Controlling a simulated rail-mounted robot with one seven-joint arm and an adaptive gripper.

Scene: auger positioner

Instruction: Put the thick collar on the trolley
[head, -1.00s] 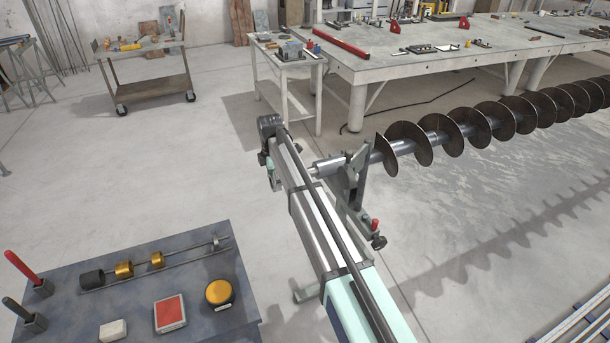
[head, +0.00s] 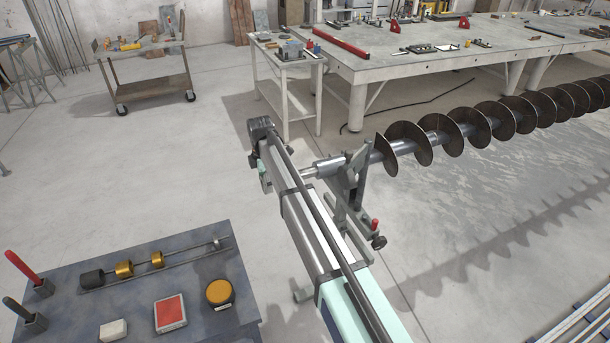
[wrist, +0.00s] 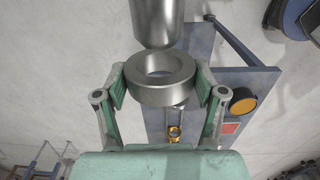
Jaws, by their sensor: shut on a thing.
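My gripper (wrist: 160,90) is shut on the thick collar (wrist: 160,92), a plain steel ring, with one finger on each side of it. The collar's bore is empty. The end of the auger shaft (wrist: 157,22) is just beyond the collar in the wrist view, and the collar is off it. In the head view the shaft end (head: 322,168) sticks out left of its support, and my arm hides the collar. The blue-grey trolley (head: 190,262) stands at the lower left; part of its top (wrist: 205,60) shows behind the collar in the wrist view.
The trolley holds a rod with brass rings (head: 124,269), a red-topped block (head: 170,313), a yellow round item (head: 219,292), a white block (head: 113,329) and two upright handles. The shaft support (head: 350,190) stands close right of my arm. Floor between arm and trolley is clear.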

